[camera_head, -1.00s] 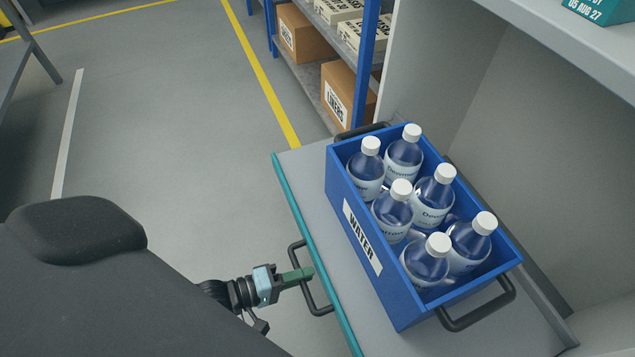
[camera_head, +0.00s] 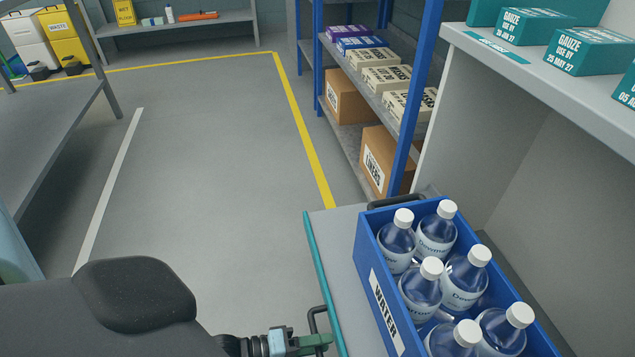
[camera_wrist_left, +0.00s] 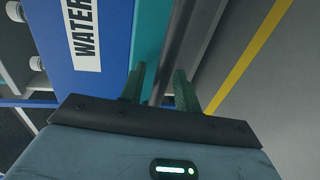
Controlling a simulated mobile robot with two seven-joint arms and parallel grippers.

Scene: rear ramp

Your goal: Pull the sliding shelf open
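The sliding shelf (camera_head: 335,243) is a grey board with a teal front edge. It sticks out from the grey cabinet, with a blue WATER crate of bottles on it. Its dark bar handle (camera_head: 313,320) is on the teal front and partly cut off by the lower frame edge. My left gripper (camera_head: 318,342) is at this handle. In the left wrist view the two green fingers (camera_wrist_left: 160,90) stand on either side of the dark handle bar (camera_wrist_left: 178,45), with a gap between them, so they look open around it. My right gripper is not in view.
The blue crate (camera_head: 370,262) has dark side handles. Teal GAUZE boxes (camera_head: 588,52) sit on the cabinet ledge above. A blue-post rack (camera_head: 405,100) with cartons stands behind the shelf. The grey floor (camera_head: 220,180) left of the shelf is clear; a grey bench (camera_head: 45,130) is farther left.

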